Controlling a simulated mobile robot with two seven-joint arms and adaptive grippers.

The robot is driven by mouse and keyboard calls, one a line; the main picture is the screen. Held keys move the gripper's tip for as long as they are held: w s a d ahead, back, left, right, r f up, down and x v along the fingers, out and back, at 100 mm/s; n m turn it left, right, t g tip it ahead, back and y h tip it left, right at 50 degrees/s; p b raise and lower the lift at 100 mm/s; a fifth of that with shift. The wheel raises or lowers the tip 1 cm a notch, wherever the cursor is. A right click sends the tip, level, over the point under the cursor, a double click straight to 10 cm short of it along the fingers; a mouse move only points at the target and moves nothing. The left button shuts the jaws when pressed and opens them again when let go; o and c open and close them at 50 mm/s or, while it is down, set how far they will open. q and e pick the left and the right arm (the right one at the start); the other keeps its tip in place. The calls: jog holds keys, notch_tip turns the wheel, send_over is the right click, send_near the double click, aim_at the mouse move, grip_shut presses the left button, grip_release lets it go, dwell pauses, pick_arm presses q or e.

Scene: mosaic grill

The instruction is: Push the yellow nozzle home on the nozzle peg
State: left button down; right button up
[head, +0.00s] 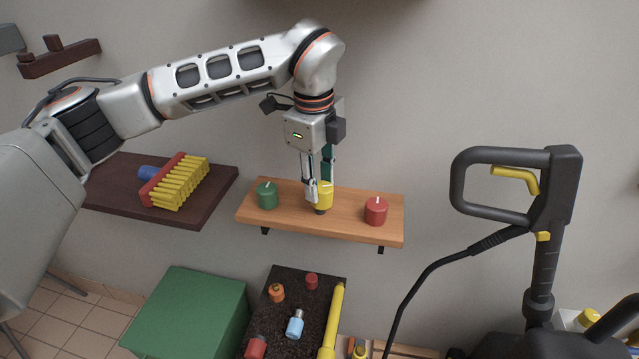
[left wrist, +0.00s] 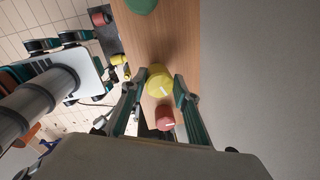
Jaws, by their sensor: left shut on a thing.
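The yellow nozzle (head: 325,196) is at the middle of a wooden wall shelf (head: 291,220), between a green nozzle (head: 267,196) and a red nozzle (head: 376,211). My left gripper (head: 321,187) reaches down from above and is shut on the yellow nozzle, one finger on each side. In the left wrist view the yellow nozzle (left wrist: 158,78) sits between the fingertips. A dark lower end shows under it, close to the shelf top. The nozzle peg under it is hidden, so I cannot tell how far down it sits.
A brush with yellow bristles (head: 182,184) lies on a dark shelf (head: 112,205) at left. Below stand a green box (head: 190,308) and a dark board (head: 285,318) with small parts. A pressure washer (head: 543,250) with its hose stands at right. The wall is close behind the shelf.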

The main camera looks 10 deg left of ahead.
pick_arm(q)
jog(key=shift+b, duration=0.5)
jog(key=shift+w+a+n+t+b, duration=0.1)
jog(key=shift+n+t+b, duration=0.3)
jog(key=shift+n+b, duration=0.2)
dwell(0.5)
jog(key=shift+s+a, duration=0.15)
jog(key=shift+s, duration=0.2)
dwell(0.7)
jog(key=shift+f+b, duration=0.55)
jog(key=shift+f, duration=0.5)
jog(key=c, duration=1.5)
grip_release()
jog(key=shift+o, duration=0.2)
